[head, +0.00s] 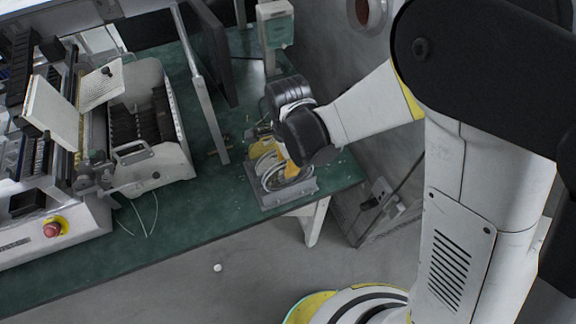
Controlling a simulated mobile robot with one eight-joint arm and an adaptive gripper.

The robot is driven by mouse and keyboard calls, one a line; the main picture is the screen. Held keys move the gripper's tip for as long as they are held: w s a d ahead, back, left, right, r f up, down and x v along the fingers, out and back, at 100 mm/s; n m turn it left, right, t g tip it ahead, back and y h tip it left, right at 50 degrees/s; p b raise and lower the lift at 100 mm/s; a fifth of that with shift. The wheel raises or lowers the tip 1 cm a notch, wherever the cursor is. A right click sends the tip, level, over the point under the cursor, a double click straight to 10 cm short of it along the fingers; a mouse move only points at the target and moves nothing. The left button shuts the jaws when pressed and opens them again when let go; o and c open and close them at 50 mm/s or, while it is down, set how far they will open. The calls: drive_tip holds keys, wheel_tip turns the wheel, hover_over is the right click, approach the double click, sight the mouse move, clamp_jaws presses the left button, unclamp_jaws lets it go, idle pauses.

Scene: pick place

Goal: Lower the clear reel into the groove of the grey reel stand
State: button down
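The grey reel stand (304,188) sits near the right end of the green table, with its flat base showing. Pale, rounded reel shapes (268,174) show at the stand, just above its base. I take the clear reel to be among them, but cannot make out its outline or whether it rests in the groove. My arm reaches in from the right, and its dark wrist covers the area above the stand. A yellow-orange part of my gripper (289,166) shows under the wrist, close to the reel. Its fingertips are hidden, so its opening and any hold cannot be told.
A large machine (150,170) with a red stop button (53,229) fills the table's left side. A metal post (208,115) and a dark panel (222,75) stand behind the stand. Small loose parts lie nearby. Bare green table (175,215) lies left of the stand.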

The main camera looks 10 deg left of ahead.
drive_tip(key=shift+f, duration=0.1)
drive_tip(key=shift+f+b, duration=0.8)
drive_tip(key=shift+b, duration=0.05)
drive_tip(key=c, duration=1.1)
unclamp_jaws()
drive_tip(key=shift+c, duration=0.2)
drive_tip(key=shift+r, duration=0.15)
drive_tip(key=shift+r+p, duration=2.85)
drive_tip(key=shift+r, duration=1.1)
